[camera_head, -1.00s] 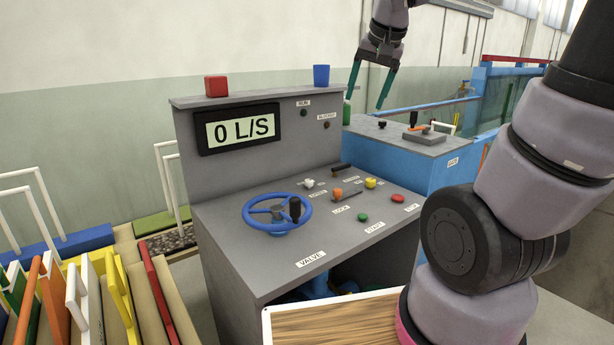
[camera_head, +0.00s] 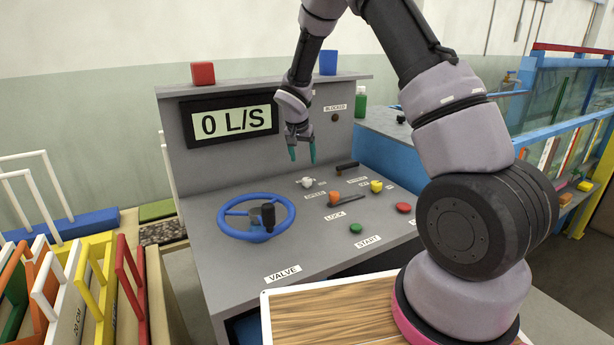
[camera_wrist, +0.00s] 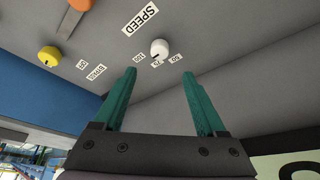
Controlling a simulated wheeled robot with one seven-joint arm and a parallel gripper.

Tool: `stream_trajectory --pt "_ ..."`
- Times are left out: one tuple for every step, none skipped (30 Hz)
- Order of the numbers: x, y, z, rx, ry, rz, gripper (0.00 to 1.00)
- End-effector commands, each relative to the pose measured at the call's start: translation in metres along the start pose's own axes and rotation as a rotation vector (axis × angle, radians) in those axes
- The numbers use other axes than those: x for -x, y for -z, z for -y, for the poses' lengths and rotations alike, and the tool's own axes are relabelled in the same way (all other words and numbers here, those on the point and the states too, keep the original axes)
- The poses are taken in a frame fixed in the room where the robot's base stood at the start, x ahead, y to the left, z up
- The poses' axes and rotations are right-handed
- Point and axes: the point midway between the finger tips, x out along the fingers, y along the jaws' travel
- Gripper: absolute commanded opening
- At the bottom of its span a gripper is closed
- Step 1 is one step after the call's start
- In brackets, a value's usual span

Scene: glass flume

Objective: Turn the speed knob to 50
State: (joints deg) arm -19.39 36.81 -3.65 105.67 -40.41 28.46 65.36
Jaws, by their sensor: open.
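The speed knob is a small white knob (camera_head: 307,182) on the console's sloping top, just above its SPEED label (camera_head: 315,196). In the wrist view the white knob (camera_wrist: 159,47) sits beyond the fingertips, near the gap between them, with small number labels beside it. A dark pointer mark on it is too small to read. My gripper (camera_head: 302,155) is open and empty, pointing down above and slightly left of the knob, apart from it. Its two green fingers (camera_wrist: 160,75) show in the wrist view. The display (camera_head: 231,122) reads 0 L/S.
Near the knob are an orange knob (camera_head: 334,198), a yellow knob (camera_head: 376,186), a dark lever handle (camera_head: 347,166), a green button (camera_head: 355,229) and a red button (camera_head: 403,208). The blue valve wheel (camera_head: 228,225) stands at the left. The upright back panel is close behind my gripper.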

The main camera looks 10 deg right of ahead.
Motion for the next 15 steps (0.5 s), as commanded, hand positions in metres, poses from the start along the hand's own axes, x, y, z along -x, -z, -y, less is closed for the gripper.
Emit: stream_trajectory --pt "-0.005 0.000 0.000 0.000 -0.002 0.001 0.73" --pt "-0.009 0.000 -0.001 0.001 -0.002 0.001 0.73" --pt "-0.015 -0.001 -0.001 0.001 -0.003 0.002 0.73" --pt "-0.019 0.000 -0.001 0.001 -0.003 0.002 0.73" --pt "-0.025 -0.001 -0.001 0.001 -0.002 0.002 0.73" --pt "-0.033 -0.001 -0.001 0.001 -0.003 0.002 0.73" --pt "-0.039 -0.001 -0.001 0.001 -0.004 0.003 0.73" --pt "-0.045 -0.001 -0.001 0.000 -0.004 0.003 0.73" --pt "-0.052 -0.001 -0.001 0.001 -0.003 0.002 0.73" --pt "-0.059 -0.001 -0.002 0.001 -0.003 0.002 0.73" --pt "-0.064 0.000 -0.001 0.000 -0.003 0.002 0.73" --pt "-0.071 0.000 -0.001 0.000 -0.003 0.002 0.73" --pt "-0.076 -0.001 -0.001 0.001 -0.003 0.003 0.73" --pt "-0.080 -0.001 -0.001 0.001 -0.002 0.002 0.73" --pt "-0.086 0.000 -0.001 0.001 -0.002 0.002 0.73"
